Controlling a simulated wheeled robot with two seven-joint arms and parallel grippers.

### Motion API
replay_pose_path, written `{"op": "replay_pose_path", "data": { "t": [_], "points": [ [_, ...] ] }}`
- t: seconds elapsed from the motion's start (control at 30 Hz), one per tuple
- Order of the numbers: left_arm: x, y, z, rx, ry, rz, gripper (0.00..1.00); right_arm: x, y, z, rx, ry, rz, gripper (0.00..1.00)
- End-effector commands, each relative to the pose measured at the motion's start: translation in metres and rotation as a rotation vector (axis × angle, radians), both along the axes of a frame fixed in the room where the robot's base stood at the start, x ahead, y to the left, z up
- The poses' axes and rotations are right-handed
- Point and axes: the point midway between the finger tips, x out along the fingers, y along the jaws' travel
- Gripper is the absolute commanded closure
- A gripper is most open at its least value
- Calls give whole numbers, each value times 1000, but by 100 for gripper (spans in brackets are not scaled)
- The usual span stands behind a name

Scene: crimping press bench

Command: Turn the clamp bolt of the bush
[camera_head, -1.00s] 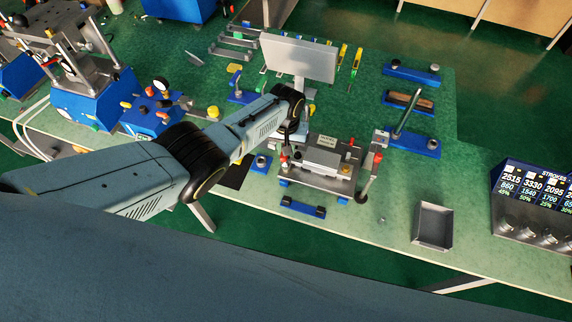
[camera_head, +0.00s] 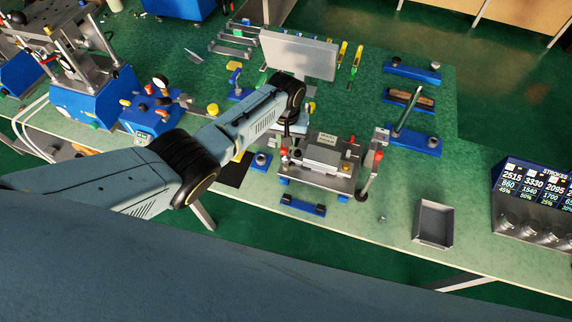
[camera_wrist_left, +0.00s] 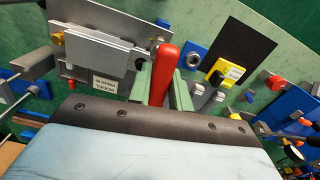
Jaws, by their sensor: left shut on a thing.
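In the left wrist view my left gripper (camera_wrist_left: 164,88) has its green fingers shut on an upright red handle (camera_wrist_left: 163,70). The handle stands beside the metal fixture (camera_wrist_left: 92,42), which bears a small printed label. The same metal fixture (camera_head: 322,158) shows in the head view on the bench, with my left wrist just behind its left end. My left fingertips are hidden there by my arm. I cannot make out the bush or its clamp bolt. My right gripper is in neither view.
A black mat (camera_head: 234,172) and a blue block with a knob (camera_head: 261,162) lie left of the fixture. Blue holders (camera_head: 412,140), a grey tray (camera_head: 434,222) and a display box (camera_head: 540,200) are further right.

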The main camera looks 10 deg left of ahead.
Motion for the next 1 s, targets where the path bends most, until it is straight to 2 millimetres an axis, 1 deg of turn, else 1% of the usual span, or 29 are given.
{"op": "replay_pose_path", "data": {
  "t": [0.13, 0.23, 0.37, 0.5, 0.6, 0.7, 0.83, 1.0],
  "points": [
    [2, 1, 2, 0, -5, -37, 100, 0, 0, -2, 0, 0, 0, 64],
    [6, 2, 5, 1, -15, -144, 100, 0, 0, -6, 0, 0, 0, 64],
    [10, 2, 11, 3, -24, -382, 100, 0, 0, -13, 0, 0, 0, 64],
    [10, 2, 16, 5, -24, -661, 100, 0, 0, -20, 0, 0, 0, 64],
    [7, 2, 18, 5, -15, -830, 100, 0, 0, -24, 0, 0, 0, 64],
    [4, 1, 19, 2, -9, -951, 100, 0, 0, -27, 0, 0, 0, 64],
    [1, 1, 20, -1, -3, -1035, 100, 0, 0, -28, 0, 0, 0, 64],
    [1, 0, 21, -2, -1, -1052, 100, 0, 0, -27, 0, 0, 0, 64]
  ]
}}
